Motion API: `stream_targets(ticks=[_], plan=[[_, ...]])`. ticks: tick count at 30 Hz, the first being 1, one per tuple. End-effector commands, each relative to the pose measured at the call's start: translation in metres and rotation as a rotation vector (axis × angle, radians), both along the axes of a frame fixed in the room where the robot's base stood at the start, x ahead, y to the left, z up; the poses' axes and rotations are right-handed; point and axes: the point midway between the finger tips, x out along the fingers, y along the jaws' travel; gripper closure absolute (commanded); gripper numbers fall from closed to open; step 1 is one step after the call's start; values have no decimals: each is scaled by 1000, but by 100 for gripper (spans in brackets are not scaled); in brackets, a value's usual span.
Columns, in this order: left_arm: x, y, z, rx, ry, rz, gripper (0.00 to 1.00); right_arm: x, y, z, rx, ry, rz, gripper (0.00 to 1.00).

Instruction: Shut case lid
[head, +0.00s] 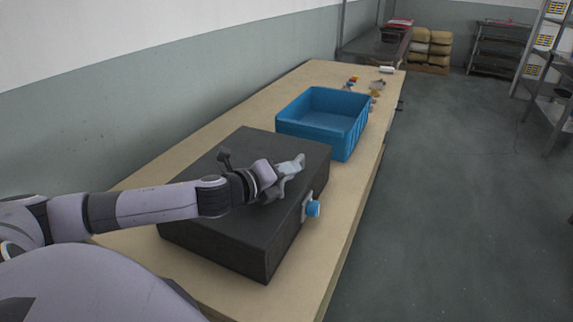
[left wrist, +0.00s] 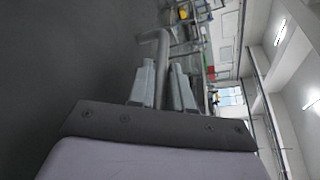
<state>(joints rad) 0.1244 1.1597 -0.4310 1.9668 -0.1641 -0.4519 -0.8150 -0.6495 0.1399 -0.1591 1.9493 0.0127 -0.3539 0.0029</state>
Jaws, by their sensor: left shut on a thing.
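The dark case (head: 215,215) sits on the wooden table, and its lid (head: 250,150) looks down flat, with no gap that I can make out. A blue knob (head: 313,208) on a grey fitting is on the case's right side. My left gripper (head: 288,178) is over the lid near its right edge. In the left wrist view, its two fingers (left wrist: 163,88) are shut on a grey curved bar (left wrist: 160,42), which looks like a handle. How the bar joins the case is hidden. My right gripper is not in view.
An open blue crate (head: 338,143) stands just behind the case on the table (head: 345,215). Small coloured items (head: 376,88) lie farther back. A wall runs along the left, and open floor (head: 455,200) is on the right.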

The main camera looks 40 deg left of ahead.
Motion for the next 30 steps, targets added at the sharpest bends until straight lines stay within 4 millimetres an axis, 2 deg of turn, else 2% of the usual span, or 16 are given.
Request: stream_targets(ticks=[11,12,13,14,23,30], plan=[[0,-2,-1,1,0,-4,100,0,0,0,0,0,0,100],[0,-2,-1,1,1,-3,74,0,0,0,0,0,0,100],[0,-2,-1,1,1,-3,65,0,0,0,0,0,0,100],[0,-2,-1,1,1,-3,60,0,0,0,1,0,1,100],[-1,0,-1,2,1,-1,60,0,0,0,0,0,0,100],[-12,2,-1,5,3,0,60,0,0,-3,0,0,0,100]])
